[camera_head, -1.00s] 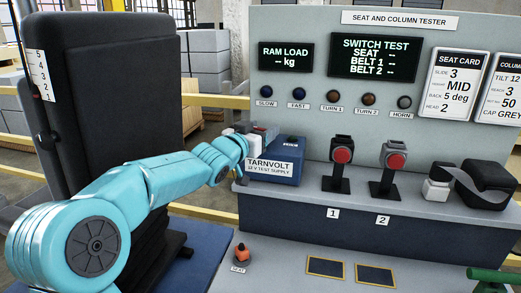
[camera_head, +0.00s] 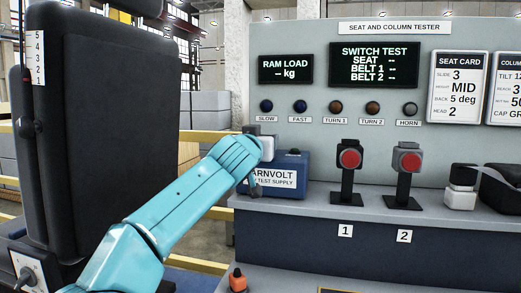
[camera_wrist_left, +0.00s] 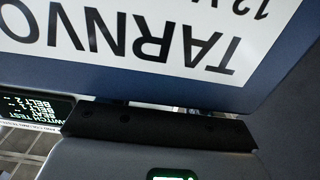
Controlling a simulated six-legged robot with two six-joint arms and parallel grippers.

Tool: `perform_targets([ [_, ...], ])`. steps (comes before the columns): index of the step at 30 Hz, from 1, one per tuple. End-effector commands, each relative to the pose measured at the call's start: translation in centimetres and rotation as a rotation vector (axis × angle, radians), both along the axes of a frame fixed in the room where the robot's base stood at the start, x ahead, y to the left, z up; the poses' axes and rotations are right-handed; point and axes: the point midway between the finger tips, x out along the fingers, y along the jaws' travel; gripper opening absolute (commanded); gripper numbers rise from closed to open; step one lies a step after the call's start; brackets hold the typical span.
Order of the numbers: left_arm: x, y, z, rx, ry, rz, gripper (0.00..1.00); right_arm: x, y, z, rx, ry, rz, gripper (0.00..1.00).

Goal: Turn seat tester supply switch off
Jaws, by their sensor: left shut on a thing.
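The blue test supply box (camera_head: 292,163), with a white label partly reading "TARNVOLT", stands at the left end of the tester's shelf. My left gripper (camera_head: 258,145) is at the box's left end, mostly hidden behind my teal wrist. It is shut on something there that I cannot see. In the left wrist view the label (camera_wrist_left: 140,30) fills the top upside down, with a dark bar (camera_wrist_left: 160,130) close below it. The supply switch does not show clearly, so its position cannot be told. My right gripper is not in view.
Two red-button stands (camera_head: 348,160) (camera_head: 408,160) and a black-and-white belt unit (camera_head: 462,188) stand to the right on the shelf. The tall black seat back (camera_head: 110,130) is at left. An orange knob (camera_head: 237,280) sits low in front.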

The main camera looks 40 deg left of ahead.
Motion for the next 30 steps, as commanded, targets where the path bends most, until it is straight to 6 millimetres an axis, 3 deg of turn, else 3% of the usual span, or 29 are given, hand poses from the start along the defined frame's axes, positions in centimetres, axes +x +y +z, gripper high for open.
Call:
perform_targets([
  [14,0.1,-0.1,-0.5,-0.006,0.010,0.007,0.30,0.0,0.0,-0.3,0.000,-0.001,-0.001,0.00],
  [15,0.1,-0.1,-0.5,-0.006,0.010,0.007,0.64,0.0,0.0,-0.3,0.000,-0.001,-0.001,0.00],
  [17,0.1,-0.1,-0.5,-0.005,0.010,0.007,0.81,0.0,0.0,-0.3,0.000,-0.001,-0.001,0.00],
  [26,-0.1,-0.1,-0.3,-0.003,0.005,0.008,0.81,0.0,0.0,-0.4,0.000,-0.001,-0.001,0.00],
  [30,-1.4,-0.8,-0.4,-0.004,0.003,0.006,0.81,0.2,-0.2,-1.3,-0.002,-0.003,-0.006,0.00],
])
